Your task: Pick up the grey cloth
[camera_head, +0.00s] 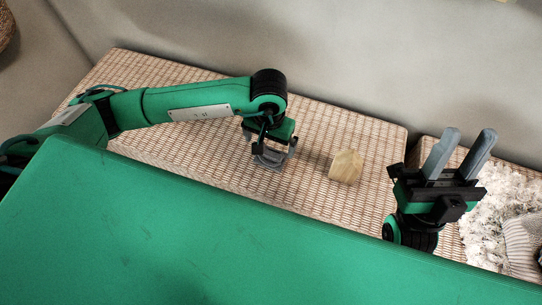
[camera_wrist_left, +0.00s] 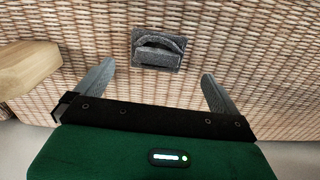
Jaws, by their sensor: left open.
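The grey cloth (camera_wrist_left: 158,50) lies as a small, dark folded bundle on the woven bench top, with a raised fold across it. In the left wrist view it is ahead of my left gripper (camera_wrist_left: 158,82), between the lines of the two spread fingers and apart from them. In the head view my left gripper (camera_head: 273,158) points down over the bench, and it largely hides the cloth. My left gripper is open and empty. My right gripper (camera_head: 470,134) is raised at the right with its fingers apart and nothing between them.
A pale wooden block (camera_head: 347,167) stands on the woven bench (camera_head: 200,165), right of my left gripper; it also shows in the left wrist view (camera_wrist_left: 28,68). A white fluffy cover (camera_head: 492,212) and a ribbed knit item (camera_head: 524,243) lie on the right bench. A wall rises behind.

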